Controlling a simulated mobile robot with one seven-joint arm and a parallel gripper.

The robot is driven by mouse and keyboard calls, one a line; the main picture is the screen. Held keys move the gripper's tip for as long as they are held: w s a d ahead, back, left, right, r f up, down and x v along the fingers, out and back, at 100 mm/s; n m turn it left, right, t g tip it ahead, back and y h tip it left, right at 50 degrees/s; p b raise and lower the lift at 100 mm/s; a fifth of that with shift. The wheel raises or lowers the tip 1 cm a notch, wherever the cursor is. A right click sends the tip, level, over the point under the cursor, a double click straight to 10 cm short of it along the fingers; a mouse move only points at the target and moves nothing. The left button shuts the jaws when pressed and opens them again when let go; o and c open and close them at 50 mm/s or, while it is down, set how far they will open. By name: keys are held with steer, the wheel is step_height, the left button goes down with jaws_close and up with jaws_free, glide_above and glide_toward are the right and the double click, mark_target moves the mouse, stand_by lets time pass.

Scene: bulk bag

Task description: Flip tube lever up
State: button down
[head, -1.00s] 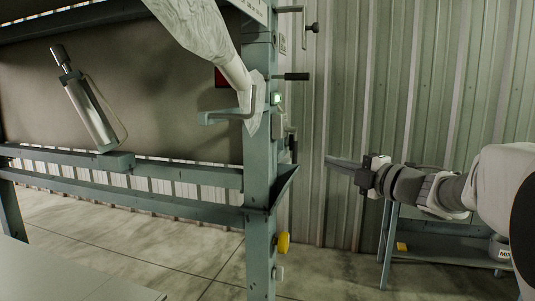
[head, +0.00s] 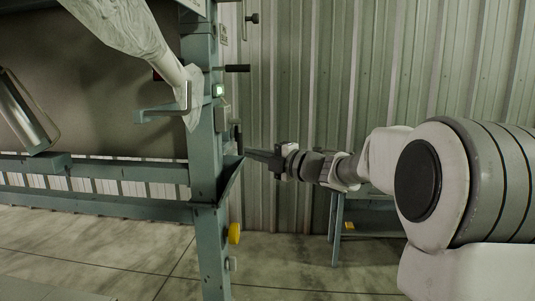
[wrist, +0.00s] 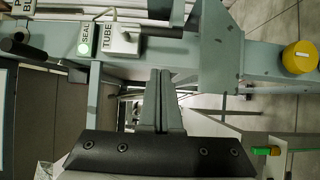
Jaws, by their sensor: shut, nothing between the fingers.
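The tube switch is a pale grey box (wrist: 125,40) beside a label reading TUBE (wrist: 106,37) in the wrist view, with a small toggle on its face. Its lever position is too small to tell. The box also shows in the head view (head: 223,115) on the upright post, below the green light. My gripper (head: 250,155) is shut and empty, just right of the post and lower than the box. In the wrist view its fingertips (wrist: 161,74) lie together, to the right of and below the box, apart from it.
The teal post (head: 211,250) carries a green-lit SEAL button (wrist: 84,48), a black handle (head: 237,68) and a yellow knob (head: 234,233). An angled plate (head: 231,182) juts out near my fingertips. A bag spout (head: 160,60) hangs left. A small table (head: 375,216) stands behind my arm.

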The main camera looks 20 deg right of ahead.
steer(key=w+p, duration=0.1)
steer(key=w, duration=0.5)
steer(key=shift+a, duration=0.35)
steer(key=shift+f+b, duration=0.25)
steer(key=shift+b, duration=0.1)
